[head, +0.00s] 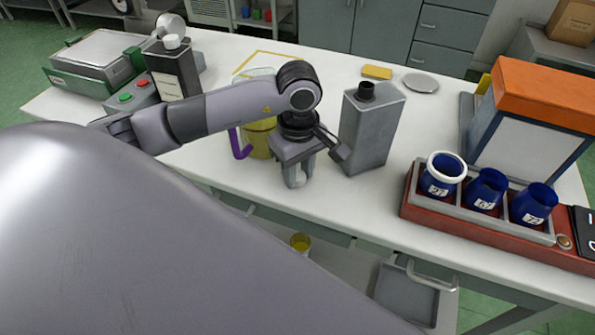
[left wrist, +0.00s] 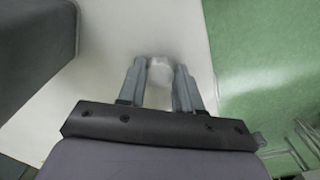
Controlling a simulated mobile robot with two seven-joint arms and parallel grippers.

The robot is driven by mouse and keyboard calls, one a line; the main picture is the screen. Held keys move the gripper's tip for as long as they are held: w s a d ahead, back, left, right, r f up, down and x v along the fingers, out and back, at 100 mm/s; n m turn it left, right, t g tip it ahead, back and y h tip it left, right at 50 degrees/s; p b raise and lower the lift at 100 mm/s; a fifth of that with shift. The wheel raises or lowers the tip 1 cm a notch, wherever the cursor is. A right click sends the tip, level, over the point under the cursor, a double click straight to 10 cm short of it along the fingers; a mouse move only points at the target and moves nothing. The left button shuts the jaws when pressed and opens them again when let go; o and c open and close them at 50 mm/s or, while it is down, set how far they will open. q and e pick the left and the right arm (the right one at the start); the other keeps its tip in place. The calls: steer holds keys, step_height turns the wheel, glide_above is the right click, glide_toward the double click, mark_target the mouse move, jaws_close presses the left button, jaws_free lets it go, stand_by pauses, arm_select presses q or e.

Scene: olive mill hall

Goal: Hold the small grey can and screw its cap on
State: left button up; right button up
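The grey can (head: 370,130) stands upright on the white bench, its dark neck bare on top. A second, darker can with a white cap (head: 172,65) stands further left. My left gripper (head: 296,180) points down just left of the grey can, near the bench's front edge. In the left wrist view, a small white round piece (left wrist: 160,73), which looks like a cap, lies between the two fingertips (left wrist: 160,68). The fingers are apart around it; whether they press on it is not clear. The grey can is partly cut off there (left wrist: 35,45). My right gripper is not visible.
A yellow jug with a purple handle (head: 240,145) is behind my left wrist. On the right, a red rack (head: 420,213) holds blue cups, with an orange-topped box (head: 545,95) behind. A yellow block (head: 377,72) and a grey disc (head: 421,83) lie at the back.

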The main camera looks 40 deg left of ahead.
arm_select(q)
steer(key=shift+r, duration=0.1)
stand_by(0.3)
step_height(320, 180, up, 9)
step_height(320, 180, up, 11)
steer(key=p, duration=0.1)
glide_above(299, 175)
steer(key=shift+s, duration=0.15)
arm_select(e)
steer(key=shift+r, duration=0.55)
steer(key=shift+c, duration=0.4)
arm_select(q)
steer(key=d+f+m, duration=0.2)
steer(key=f+m, duration=0.4)
steer(key=m, duration=0.1)
steer(key=d+f+m, duration=0.2)
steer(key=f+m, duration=0.4)
steer(key=m, duration=0.1)
steer(key=shift+d+f, duration=0.3)
steer(key=shift+f, duration=0.05)
